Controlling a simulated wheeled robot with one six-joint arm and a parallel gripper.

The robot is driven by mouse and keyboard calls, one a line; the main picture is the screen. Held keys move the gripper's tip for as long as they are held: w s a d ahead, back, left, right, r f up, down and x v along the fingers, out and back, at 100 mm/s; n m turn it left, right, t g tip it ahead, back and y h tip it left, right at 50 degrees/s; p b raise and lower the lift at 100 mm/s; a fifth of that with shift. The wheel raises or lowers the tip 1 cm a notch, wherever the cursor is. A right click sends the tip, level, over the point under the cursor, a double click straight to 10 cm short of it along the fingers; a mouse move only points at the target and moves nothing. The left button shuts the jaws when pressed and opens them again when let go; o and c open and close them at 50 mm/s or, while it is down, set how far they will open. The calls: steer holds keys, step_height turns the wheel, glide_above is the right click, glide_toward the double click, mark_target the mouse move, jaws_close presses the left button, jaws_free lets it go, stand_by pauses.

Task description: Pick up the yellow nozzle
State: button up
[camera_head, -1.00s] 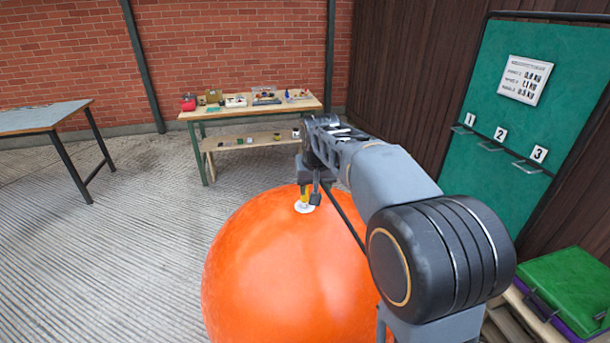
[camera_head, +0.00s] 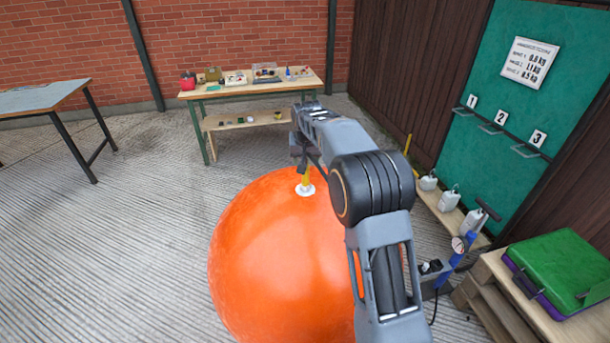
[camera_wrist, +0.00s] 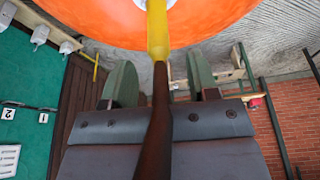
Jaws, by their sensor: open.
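The yellow nozzle (camera_head: 306,179) stands upright in the white valve (camera_head: 305,190) on top of a large orange ball (camera_head: 265,255). In the wrist view the nozzle (camera_wrist: 157,30) reaches down from the ball toward the space between my fingers. A dark brown hose-like strip (camera_wrist: 156,125) runs on from its end, across the gripper body. My gripper (camera_wrist: 163,80) is open, with one green-grey finger on each side of the nozzle's line. The fingers look apart from the nozzle. In the head view my gripper (camera_head: 301,163) is at the nozzle, partly hidden by my arm.
A workbench (camera_head: 225,92) with small items stands behind the ball, and a blue-topped table (camera_head: 40,98) at left. At right are white weights (camera_head: 449,198), a blue pump (camera_head: 462,245) and a green case (camera_head: 562,270). The floor at left is clear.

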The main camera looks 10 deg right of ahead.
mark_target(305, 176)
steer(key=shift+x, duration=2.75)
steer(key=shift+s, duration=0.15)
steer(key=shift+c, duration=0.2)
jaws_close()
steer(key=shift+r, duration=0.15)
